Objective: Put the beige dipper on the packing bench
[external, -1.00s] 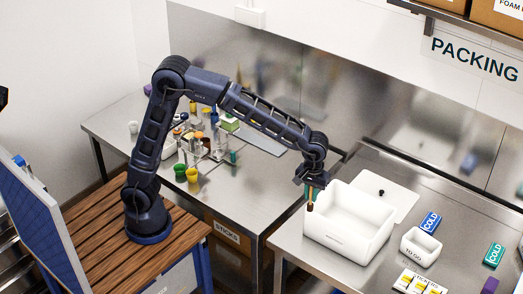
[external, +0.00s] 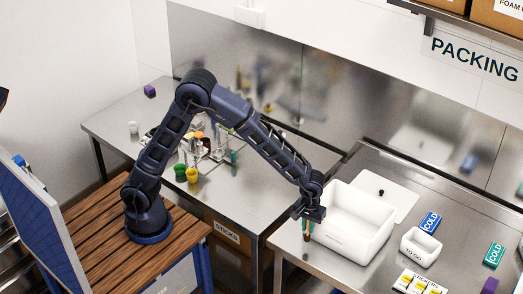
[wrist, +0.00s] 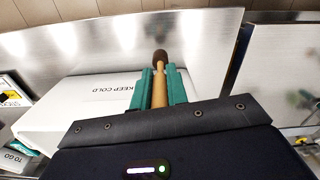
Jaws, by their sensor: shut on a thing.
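My gripper (external: 308,226) is shut on the beige dipper (wrist: 159,92), its teal fingers on both sides of the tan stick in the wrist view. The dipper's dark brown end points away from the wrist there. In the external view that end (external: 306,238) points down, and the dipper hangs roughly upright. The gripper is over the left part of the steel packing bench (external: 292,258), just left of the white foam box. I cannot tell whether the dipper's lower end touches the bench.
The open white foam box (external: 345,248) stands close to the right of my gripper, its lid (external: 385,195) behind it. A small white TO GO tub (external: 420,248) and blue and green COLD packs stand further right. Cups and bottles crowd the left bench (external: 235,205). Bare steel lies in front of the box.

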